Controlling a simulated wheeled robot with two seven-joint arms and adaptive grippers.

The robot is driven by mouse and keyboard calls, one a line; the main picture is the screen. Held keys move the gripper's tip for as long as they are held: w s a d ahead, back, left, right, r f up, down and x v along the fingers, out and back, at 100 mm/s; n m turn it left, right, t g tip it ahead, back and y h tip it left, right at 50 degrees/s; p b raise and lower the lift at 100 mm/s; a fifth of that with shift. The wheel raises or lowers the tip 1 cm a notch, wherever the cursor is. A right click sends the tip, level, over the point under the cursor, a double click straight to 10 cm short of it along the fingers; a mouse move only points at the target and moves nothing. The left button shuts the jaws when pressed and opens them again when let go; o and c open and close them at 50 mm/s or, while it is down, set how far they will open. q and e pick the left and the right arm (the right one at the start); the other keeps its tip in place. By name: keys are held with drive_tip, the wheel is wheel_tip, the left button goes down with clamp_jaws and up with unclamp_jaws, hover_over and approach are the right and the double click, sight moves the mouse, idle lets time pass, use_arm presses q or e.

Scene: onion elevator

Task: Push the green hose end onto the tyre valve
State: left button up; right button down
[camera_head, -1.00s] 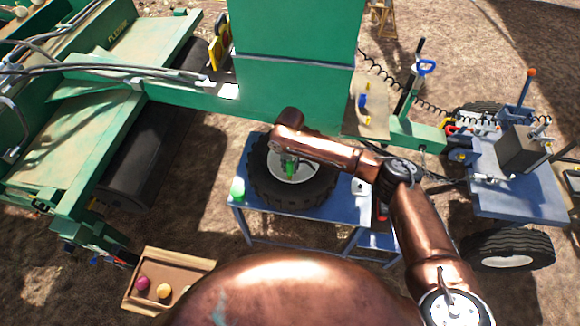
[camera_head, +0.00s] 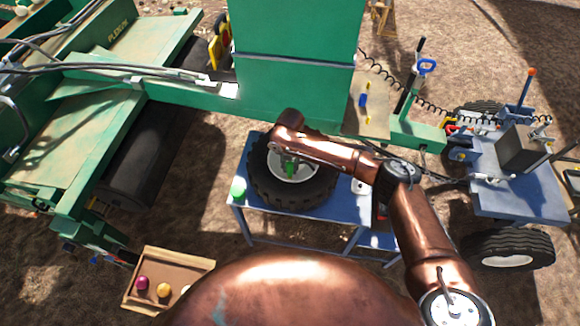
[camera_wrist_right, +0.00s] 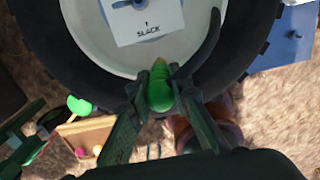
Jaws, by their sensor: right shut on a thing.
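The tyre (camera_head: 262,188) lies flat on a blue table, with its pale wheel rim (camera_wrist_right: 100,52) facing up. My right gripper (camera_wrist_right: 160,94) is shut on the green hose end (camera_wrist_right: 159,88), over the near part of the rim; the hose end also shows in the head view (camera_head: 290,170). In the wrist view, its small yellowish tip points toward the wheel centre. A dark curved hose (camera_wrist_right: 208,40) shows to its right. I cannot make out the tyre valve, so I cannot tell whether the hose end touches it. My left gripper is not in view.
The blue table (camera_head: 335,207) has a pale green round object (camera_head: 238,187) on its left corner. A wooden crate (camera_head: 205,266) with several coloured balls stands on the ground at lower left. A large green machine (camera_head: 295,60) is behind the table, and a blue cart (camera_head: 520,190) is at right.

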sight(290, 163)
drive_tip(key=shift+f, duration=0.15)
drive_tip(key=c, duration=1.7)
unclamp_jaws()
drive_tip(key=shift+o, duration=0.4)
drive_tip(key=o, duration=0.3)
drive_tip(key=shift+r+p, duration=2.85)
drive_tip(key=shift+r, duration=0.65)
